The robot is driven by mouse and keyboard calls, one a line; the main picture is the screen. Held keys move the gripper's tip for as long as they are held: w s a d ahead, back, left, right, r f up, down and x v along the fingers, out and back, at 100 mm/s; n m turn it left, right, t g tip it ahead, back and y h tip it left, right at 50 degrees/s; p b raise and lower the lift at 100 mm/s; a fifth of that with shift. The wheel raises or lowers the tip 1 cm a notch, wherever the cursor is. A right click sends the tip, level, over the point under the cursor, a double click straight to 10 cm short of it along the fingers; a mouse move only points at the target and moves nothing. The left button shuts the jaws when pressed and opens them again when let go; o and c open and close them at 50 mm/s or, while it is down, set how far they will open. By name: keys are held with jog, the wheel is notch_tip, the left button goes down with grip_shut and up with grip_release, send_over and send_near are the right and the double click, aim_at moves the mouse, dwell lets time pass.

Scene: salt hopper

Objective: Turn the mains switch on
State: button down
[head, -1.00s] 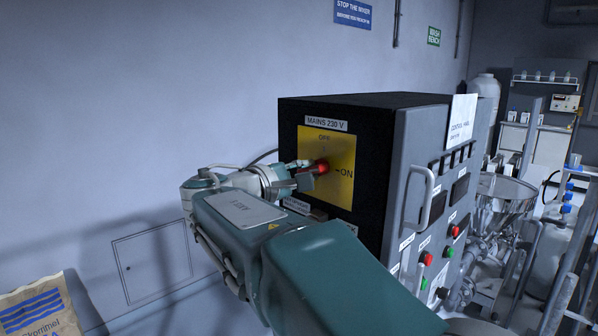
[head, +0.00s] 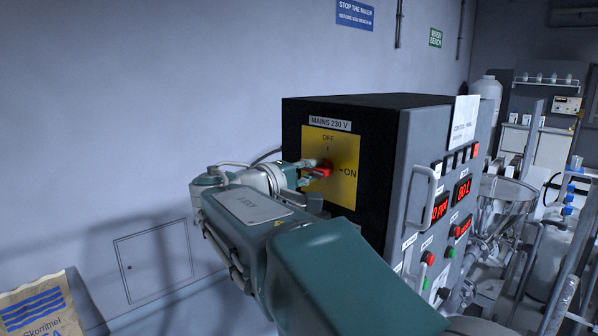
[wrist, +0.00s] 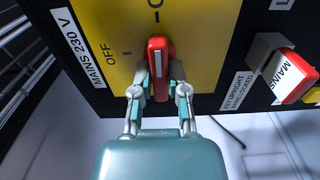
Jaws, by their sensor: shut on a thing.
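The mains switch has a red handle (head: 321,172) on a yellow plate (head: 345,188), marked OFF at the top and ON at the right, on the black side of the cabinet. In the head view the handle lies roughly level, towards ON. In the wrist view the red handle (wrist: 158,68) lines up with the ON mark, and the OFF mark is off to the left. My gripper (wrist: 159,88) is shut on the handle, one finger on each side. My gripper (head: 312,174) partly hides the handle in the head view.
The control cabinet (head: 402,140) has a front handle (head: 421,195), lit red displays (head: 462,189) and buttons. Below the plate is a grey block with a red-and-white MAINS tag (wrist: 291,76). A sack (head: 40,306) stands at lower left; a steel hopper (head: 508,190) is right of the cabinet.

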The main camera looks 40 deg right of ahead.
jog(key=shift+s+d, duration=0.1)
jog(key=shift+d, duration=0.1)
jog(key=c, duration=0.6)
grip_release()
jog(key=shift+d, duration=0.1)
jog(key=shift+c, duration=0.2)
jog(key=shift+d+f, duration=0.15)
jog(key=shift+d, duration=0.4)
jog(key=shift+a, duration=0.7)
jog(key=shift+a, duration=0.4)
jog(key=a, duration=1.1)
jog(key=shift+s+a, duration=0.15)
jog(key=shift+s, duration=0.2)
